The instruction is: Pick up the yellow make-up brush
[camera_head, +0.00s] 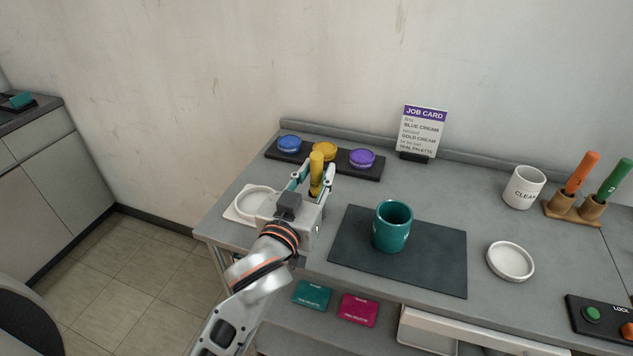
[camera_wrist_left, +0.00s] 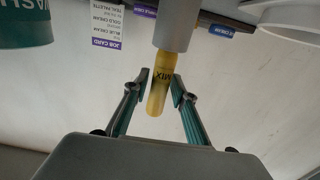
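The yellow make-up brush (camera_head: 316,174) stands near the left end of the worktop, its handle end up. The left wrist view shows its handle (camera_wrist_left: 160,85) with a dark label reading MIX and a grey cylinder (camera_wrist_left: 177,27) at its lower end. My left gripper (camera_head: 315,178) reaches it from the front, one finger on each side. The fingers look open, with narrow gaps beside the handle; any contact is hard to tell. In the head view my gripper hides the brush's lower part. My right gripper is not in view.
Blue (camera_head: 289,144), gold (camera_head: 324,151) and purple (camera_head: 362,158) lidded pots sit on a dark tray behind. A white dish (camera_head: 246,207) lies left of my gripper. A teal cup (camera_head: 392,228) stands on a dark mat (camera_head: 440,265) to the right, and a job card (camera_head: 423,130) behind.

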